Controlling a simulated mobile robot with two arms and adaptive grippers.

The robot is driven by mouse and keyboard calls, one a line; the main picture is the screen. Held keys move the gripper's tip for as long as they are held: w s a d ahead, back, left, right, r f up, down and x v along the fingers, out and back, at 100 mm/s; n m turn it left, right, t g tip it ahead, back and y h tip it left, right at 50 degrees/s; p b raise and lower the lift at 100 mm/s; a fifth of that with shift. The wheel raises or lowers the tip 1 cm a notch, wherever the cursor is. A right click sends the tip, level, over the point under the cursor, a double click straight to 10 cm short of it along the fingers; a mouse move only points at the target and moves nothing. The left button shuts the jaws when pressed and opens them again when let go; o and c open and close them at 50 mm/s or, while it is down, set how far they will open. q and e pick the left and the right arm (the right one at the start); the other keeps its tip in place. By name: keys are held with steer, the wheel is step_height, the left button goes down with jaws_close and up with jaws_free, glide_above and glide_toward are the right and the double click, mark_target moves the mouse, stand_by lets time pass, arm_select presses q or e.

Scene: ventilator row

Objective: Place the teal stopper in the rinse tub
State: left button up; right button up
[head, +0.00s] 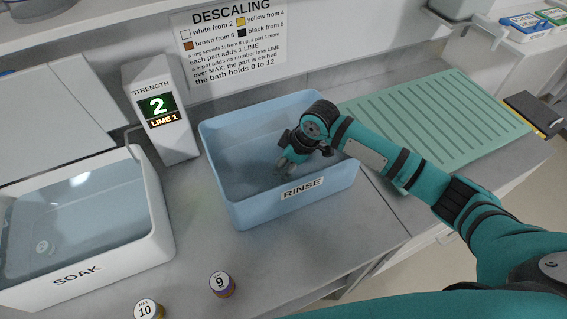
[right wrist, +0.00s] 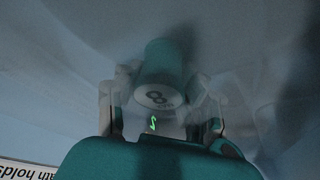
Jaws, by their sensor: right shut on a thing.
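The blue rinse tub (head: 230,196) stands in the middle of the counter, with RINSE on its front. My right gripper (head: 284,166) reaches down inside it. In the right wrist view the gripper (right wrist: 160,105) is shut on the teal stopper (right wrist: 158,62), whose pale end with an 8 faces the camera. The fingers sit on both sides of the stopper. Whether the stopper touches the tub floor I cannot tell. My left gripper is not in view.
A white soak tub (head: 160,205) with liquid and a small round part stands at left. A strength display (head: 160,108) reads 2, LIME 1. Two round parts, marked 10 (head: 148,309) and 9 (head: 221,284), stand in front. A green ribbed mat (head: 450,115) lies at right.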

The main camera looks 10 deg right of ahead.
steer(key=shift+f, duration=0.2)
steer(key=o, duration=1.2)
steer(key=shift+r, duration=0.15)
steer(key=b+v, duration=0.1)
steer(key=v, duration=1.1)
steer(key=shift+b, duration=0.35)
